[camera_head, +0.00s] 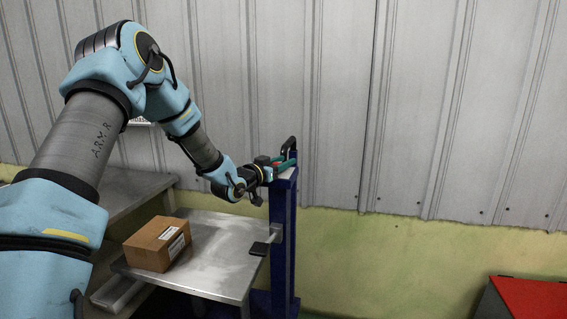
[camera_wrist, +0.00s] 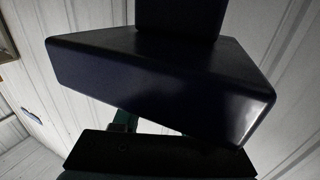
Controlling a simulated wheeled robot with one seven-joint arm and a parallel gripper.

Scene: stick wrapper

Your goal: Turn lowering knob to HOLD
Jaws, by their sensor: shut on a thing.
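My gripper (camera_head: 283,165) is at the top of a blue upright post (camera_head: 283,240), reaching in from the left. It is shut on a small part there, taken as the lowering knob, which the fingers mostly hide. A bit of red and teal shows around the fingertips. A black handle-like part (camera_head: 289,147) stands just above and behind them. In the wrist view a large dark wedge-shaped block (camera_wrist: 150,75) fills the middle, with a black bar below it. No HOLD marking is readable, and the knob's setting cannot be told.
A metal platform (camera_head: 215,275) is beside the post, with a cardboard box (camera_head: 158,243) on it. A small dark pad (camera_head: 260,249) is at the platform's right edge. A grey bench (camera_head: 130,192) lies behind left. A red-topped case (camera_head: 530,298) is at lower right. Corrugated wall stands close behind.

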